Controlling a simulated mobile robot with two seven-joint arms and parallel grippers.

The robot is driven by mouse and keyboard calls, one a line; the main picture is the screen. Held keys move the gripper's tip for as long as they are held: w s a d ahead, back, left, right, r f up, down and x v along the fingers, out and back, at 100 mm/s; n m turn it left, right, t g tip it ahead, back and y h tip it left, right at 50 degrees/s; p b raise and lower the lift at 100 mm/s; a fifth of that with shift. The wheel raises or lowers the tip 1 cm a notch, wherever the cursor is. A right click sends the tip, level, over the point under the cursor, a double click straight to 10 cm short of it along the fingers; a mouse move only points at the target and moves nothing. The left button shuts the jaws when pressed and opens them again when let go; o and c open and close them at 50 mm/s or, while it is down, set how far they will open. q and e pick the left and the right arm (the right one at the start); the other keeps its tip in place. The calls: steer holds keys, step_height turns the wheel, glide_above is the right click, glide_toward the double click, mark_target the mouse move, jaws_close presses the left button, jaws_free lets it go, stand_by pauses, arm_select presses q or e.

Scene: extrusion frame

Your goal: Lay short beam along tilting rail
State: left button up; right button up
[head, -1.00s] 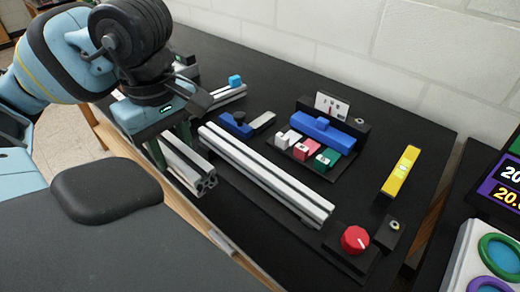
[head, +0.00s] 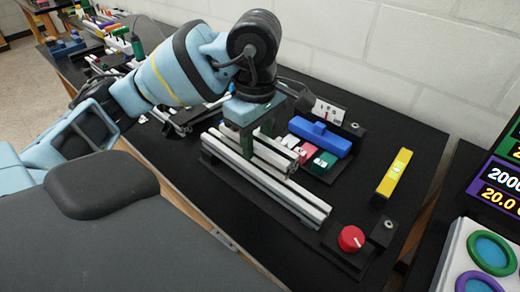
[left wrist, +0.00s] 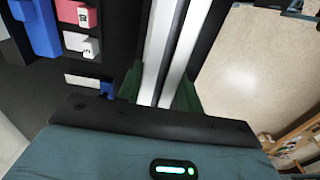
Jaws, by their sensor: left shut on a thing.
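The short beam (head: 284,154) is a pale aluminium extrusion. My left gripper (head: 255,138) is shut around it from above, with green fingers on both sides. The left wrist view shows the beam (left wrist: 165,48) running away from between the fingers (left wrist: 158,95). The tilting rail (head: 285,192) is a longer pale extrusion on the black bench. The beam looks roughly parallel to the rail and overlaps its far side in the head view. I cannot tell whether they touch. The gripper and arm hide the beam's rear part. My right gripper is out of view.
A red knob (head: 351,238) stands at the rail's near end. A blue block (head: 320,137), a pink block and a green block (head: 322,163) sit close behind the beam. A yellow level (head: 395,172) lies at right. Bare black bench (head: 362,170) lies between the blocks and level.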

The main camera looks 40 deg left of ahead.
mark_target(261, 155)
arm_select(q)
steer(key=shift+w+d, duration=0.3)
steer(key=shift+w, duration=0.05)
step_height(261, 155, down, 3)
steer(key=shift+r, duration=0.15)
steer(key=shift+f, duration=0.45)
steer(key=shift+f+b, duration=0.3)
steer(key=shift+f, duration=0.05)
steer(key=shift+f, duration=0.1)
steer(key=o, duration=1.1)
steer(key=shift+o, duration=0.2)
